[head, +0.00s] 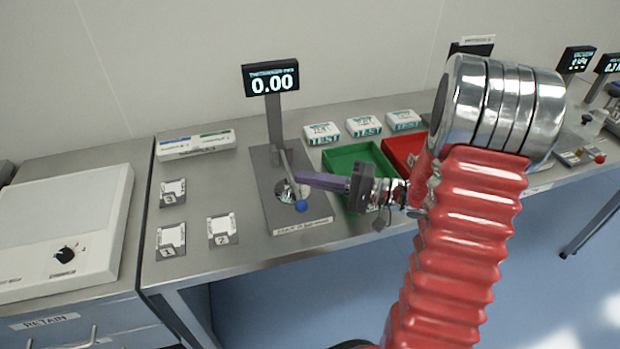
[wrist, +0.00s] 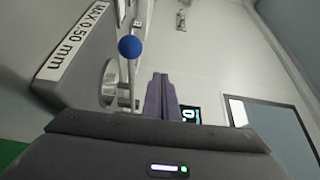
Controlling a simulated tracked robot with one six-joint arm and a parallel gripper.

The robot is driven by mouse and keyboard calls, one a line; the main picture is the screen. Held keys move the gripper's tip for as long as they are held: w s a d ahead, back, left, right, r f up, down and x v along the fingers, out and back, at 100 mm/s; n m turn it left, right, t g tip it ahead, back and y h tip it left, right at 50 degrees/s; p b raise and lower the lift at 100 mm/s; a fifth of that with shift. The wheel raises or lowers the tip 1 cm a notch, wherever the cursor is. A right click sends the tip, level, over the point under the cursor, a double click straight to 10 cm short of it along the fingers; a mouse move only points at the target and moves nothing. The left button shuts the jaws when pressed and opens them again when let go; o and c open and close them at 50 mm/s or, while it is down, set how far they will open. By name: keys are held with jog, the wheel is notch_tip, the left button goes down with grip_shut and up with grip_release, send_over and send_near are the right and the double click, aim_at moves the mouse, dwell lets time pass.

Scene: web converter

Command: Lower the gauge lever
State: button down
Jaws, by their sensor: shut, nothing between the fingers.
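The thickness gauge stands on the steel bench, with a grey base plate (head: 265,186) and a display (head: 271,78) reading 0.00. Its lever (head: 289,172) is a thin rod ending in a blue ball (head: 301,206). In the wrist view the blue ball (wrist: 130,47) is at upper left, beside a round metal anvil (wrist: 109,83). My gripper (head: 299,179) is shut and empty, its purple fingers pointing left over the gauge, close to the lever. In the wrist view the fingers (wrist: 160,80) are together, right of the lever. Whether they touch the lever I cannot tell.
A green tray (head: 336,159) and a red tray (head: 391,142) stand right of the gauge, with white test packs (head: 321,133) behind. Numbered sample cards (head: 222,231) lie to the left. A white flat unit (head: 60,225) with a knob is at far left.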

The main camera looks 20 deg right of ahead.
jog(key=shift+d, duration=0.1)
jog(key=v, duration=1.3)
jog(key=shift+s+d, duration=0.15)
jog(key=shift+s, duration=0.1)
jog(key=shift+f, duration=0.1)
jog(key=s+a+n+g+h, duration=0.2)
jog(key=s+a+g+h, duration=0.25)
jog(key=a, duration=0.45)
jog(key=s+a+n+g+h, duration=0.35)
jog(key=a+g, duration=0.25)
jog(key=a, duration=0.3)
jog(key=s+r+n+t+h, duration=0.1)
jog(key=s+r+t+h, duration=0.2)
jog(key=r+t+h, duration=0.2)
jog(key=shift+s+r+h, duration=0.35)
jog(key=shift+r+h, duration=0.55)
jog(key=shift+r, duration=0.15)
